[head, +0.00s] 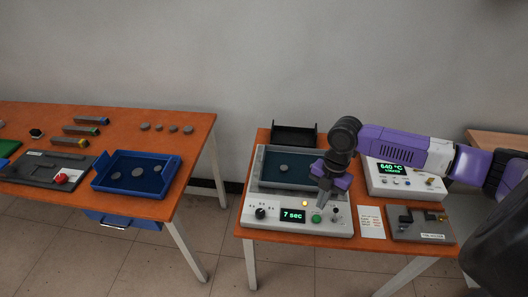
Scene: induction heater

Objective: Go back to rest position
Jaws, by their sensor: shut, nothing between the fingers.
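My gripper (322,200) is at the end of the purple arm that reaches in from the right. It points down, shut and empty, over the right front part of the heater unit (270,217), near its green button (316,218). I cannot tell whether the fingertips touch the panel. Behind the panel, a grey disc (283,168) lies in the dark recessed tray of the heater.
A white unit (380,184) showing 640 °C stands behind my gripper on the right. A black tray (294,134) is at the table's back. A grey fixture (420,226) is at front right. The left table holds a blue tray (172,178) with discs. A floor gap separates the tables.

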